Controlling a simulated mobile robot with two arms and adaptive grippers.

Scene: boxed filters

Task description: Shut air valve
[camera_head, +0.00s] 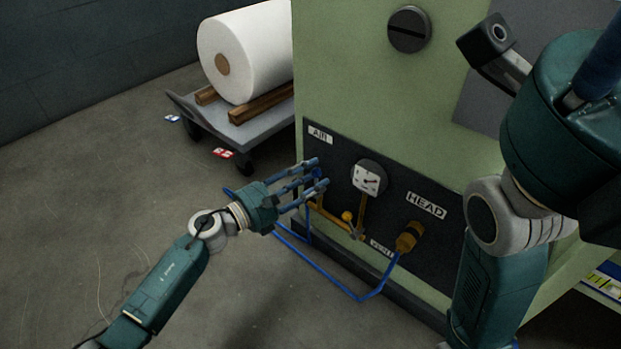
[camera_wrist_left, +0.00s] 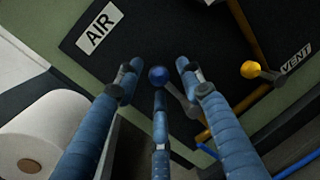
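The air valve has a blue ball knob (camera_wrist_left: 158,76) on a short lever, below and to the right of the white AIR label (camera_wrist_left: 99,27) in the left wrist view. In the head view the AIR label (camera_head: 320,135) sits at the upper left of the black panel, and the knob is mostly hidden among my fingers. My left gripper (camera_head: 314,174) is at the panel's left part. In the left wrist view its three fingers (camera_wrist_left: 158,80) are spread around the knob with gaps visible. I cannot tell whether any finger touches it. My right gripper is out of view.
A blue hose (camera_head: 330,279) hangs below. A cart (camera_head: 231,127) with a white roll (camera_head: 250,50) stands behind left.

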